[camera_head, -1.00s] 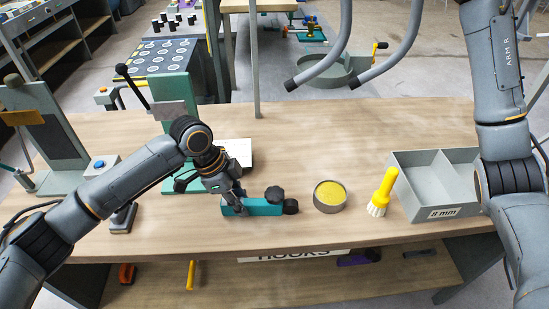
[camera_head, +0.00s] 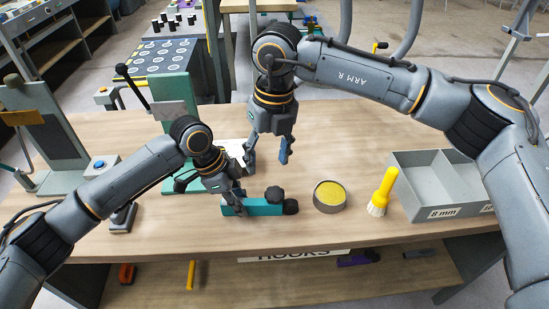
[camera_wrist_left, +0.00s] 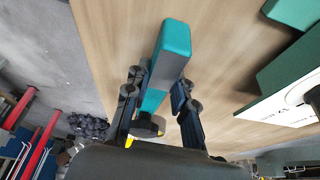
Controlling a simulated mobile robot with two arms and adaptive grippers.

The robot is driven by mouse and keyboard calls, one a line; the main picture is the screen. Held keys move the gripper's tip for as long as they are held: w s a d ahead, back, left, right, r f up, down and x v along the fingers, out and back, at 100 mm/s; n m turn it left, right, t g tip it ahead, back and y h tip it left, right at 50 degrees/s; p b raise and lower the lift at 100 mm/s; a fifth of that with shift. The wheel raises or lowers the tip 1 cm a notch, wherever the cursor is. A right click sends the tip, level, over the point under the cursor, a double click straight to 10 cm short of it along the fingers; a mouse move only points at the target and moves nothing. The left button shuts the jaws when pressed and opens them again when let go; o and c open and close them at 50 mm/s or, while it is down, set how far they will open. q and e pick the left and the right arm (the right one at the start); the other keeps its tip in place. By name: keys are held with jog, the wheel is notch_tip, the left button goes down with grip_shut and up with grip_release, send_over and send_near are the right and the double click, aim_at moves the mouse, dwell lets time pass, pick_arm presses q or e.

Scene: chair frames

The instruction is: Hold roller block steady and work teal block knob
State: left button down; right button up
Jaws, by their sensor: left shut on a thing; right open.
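The teal block (camera_head: 262,208) lies on the bench near its front edge, with a dark knob (camera_head: 274,194) on top and a black roller (camera_head: 291,206) at its right end. My left gripper (camera_head: 235,205) is shut on the block's left part. In the left wrist view the teal block (camera_wrist_left: 172,52) runs between the fingers of my left gripper (camera_wrist_left: 158,88), and a dark round part (camera_wrist_left: 147,126) shows near the palm. My right gripper (camera_head: 266,156) is open and empty, pointing down above the bench, behind the block and apart from it.
A round tin with yellow contents (camera_head: 330,196), a yellow-handled brush (camera_head: 381,192) and a grey divided bin (camera_head: 433,190) stand to the right. A green stand (camera_head: 172,100) and a white plate (camera_head: 235,150) are behind left. Bare wood lies behind the tin.

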aim_at(276, 194)
jog(key=shift+d+f+h, duration=0.5)
jog(key=shift+d+f, duration=0.2)
jog(key=shift+f, duration=0.2)
notch_tip(276, 194, down, 8)
jog(key=shift+f, duration=0.15)
jog(key=c, duration=1)
jog(key=n, duration=0.6)
jog(key=shift+a, duration=0.1)
jog(key=n, duration=0.4)
jog(key=shift+n, duration=0.4)
jog(key=n, duration=0.6)
jog(key=shift+s+n, duration=0.1)
jog(key=shift+n, duration=0.3)
jog(key=n, duration=0.4)
jog(key=shift+n, duration=0.3)
jog(key=n, duration=0.4)
jog(key=shift+s, duration=0.1)
jog(key=n, duration=1.1)
jog(key=shift+n, duration=0.3)
jog(key=n, duration=0.5)
jog(key=shift+n, duration=0.4)
jog(key=o, duration=1)
jog(key=shift+c, duration=0.2)
